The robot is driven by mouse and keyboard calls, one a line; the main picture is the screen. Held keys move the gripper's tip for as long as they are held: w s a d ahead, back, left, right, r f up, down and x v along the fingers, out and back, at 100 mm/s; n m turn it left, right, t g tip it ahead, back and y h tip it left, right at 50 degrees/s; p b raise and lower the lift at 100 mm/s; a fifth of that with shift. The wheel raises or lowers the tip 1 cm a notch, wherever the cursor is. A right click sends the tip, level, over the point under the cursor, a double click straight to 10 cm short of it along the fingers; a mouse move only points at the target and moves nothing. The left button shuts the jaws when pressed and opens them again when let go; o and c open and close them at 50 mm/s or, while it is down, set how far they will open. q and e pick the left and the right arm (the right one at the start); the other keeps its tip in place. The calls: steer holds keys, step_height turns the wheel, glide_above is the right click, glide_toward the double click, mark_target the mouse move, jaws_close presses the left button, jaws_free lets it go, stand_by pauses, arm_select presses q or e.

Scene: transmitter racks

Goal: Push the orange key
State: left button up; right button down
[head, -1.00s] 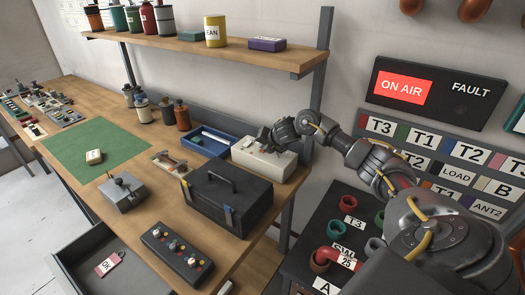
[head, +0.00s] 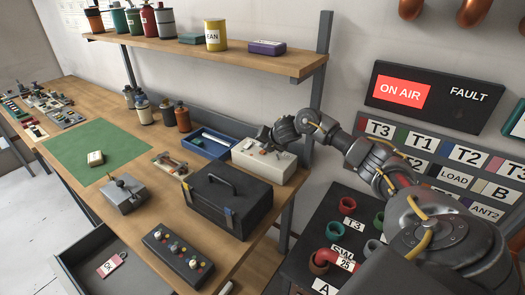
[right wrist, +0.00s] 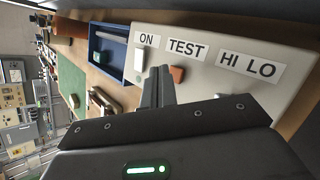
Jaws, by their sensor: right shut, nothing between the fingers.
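The orange key (right wrist: 177,75) is a small block on the top of a pale box, below the TEST label, in the right wrist view. The pale box (head: 277,168) stands at the right end of the bench in the head view. My right gripper (right wrist: 158,72) is shut and empty. In the wrist view its fingertips appear just left of the orange key, between it and a white key (right wrist: 139,60) under the ON label. In the head view the right gripper (head: 264,134) is above the box's back left part. My left gripper is out of view.
A black case (head: 228,203) stands in front of the box, and a blue tray (head: 208,145) lies to its left. A shelf post (head: 319,100) rises behind my right arm. A labelled panel (head: 435,150) is at the right. The green mat (head: 85,160) is mostly bare.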

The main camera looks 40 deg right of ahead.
mark_target(264, 153)
step_height(264, 153, up, 6)
steer(key=p, duration=0.4)
steer(key=shift+f, duration=0.2)
steer(key=shift+f, duration=0.1)
